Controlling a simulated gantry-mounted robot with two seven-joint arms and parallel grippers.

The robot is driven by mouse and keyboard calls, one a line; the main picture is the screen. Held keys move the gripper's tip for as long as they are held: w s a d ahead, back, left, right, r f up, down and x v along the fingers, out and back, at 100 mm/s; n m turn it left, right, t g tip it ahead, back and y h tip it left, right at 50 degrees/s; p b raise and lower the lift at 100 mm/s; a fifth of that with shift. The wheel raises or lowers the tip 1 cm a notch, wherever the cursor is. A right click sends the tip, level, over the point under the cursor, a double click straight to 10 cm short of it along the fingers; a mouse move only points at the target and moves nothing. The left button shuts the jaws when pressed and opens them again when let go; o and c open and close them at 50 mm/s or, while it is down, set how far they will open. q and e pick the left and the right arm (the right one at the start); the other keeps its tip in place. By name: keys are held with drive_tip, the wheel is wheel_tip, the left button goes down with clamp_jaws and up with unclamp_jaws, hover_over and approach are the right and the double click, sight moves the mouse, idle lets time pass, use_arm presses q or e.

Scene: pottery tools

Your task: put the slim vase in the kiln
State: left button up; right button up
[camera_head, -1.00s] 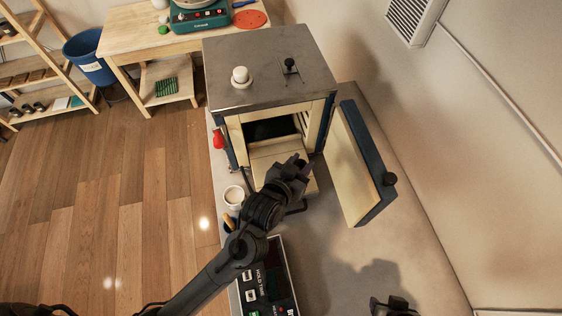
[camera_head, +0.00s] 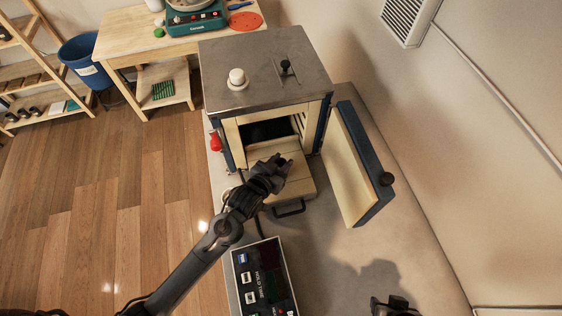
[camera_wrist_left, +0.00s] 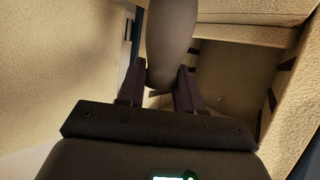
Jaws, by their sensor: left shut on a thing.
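The kiln (camera_head: 222,78) is a grey-topped box with a cream lining. Its door (camera_head: 350,165) stands open to the right. A cream shelf with a dark front handle (camera_head: 290,208) sticks out of the opening (camera_head: 270,131). My left gripper (camera_head: 283,163) is over this shelf, just in front of the opening. In the left wrist view it is shut on the slim vase (camera_wrist_left: 172,38), a smooth dark grey-brown body narrowing between the fingers. Cream kiln walls surround it there. The vase's far end is out of frame, and I cannot make it out in the head view. My right gripper (camera_head: 388,305) shows partly at the bottom edge.
A control box (camera_head: 264,280) lies on the grey bench in front of the kiln. A red knob (camera_head: 215,141) is at the kiln's left side. The bench (camera_head: 400,230) is clear right of the door. A wooden table stands behind left.

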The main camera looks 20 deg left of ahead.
use_arm(q)
drive_tip(key=shift+f, duration=0.1)
drive_tip(key=o, duration=1.1)
drive_tip(key=v, duration=1.2)
drive_tip(key=shift+s, duration=0.1)
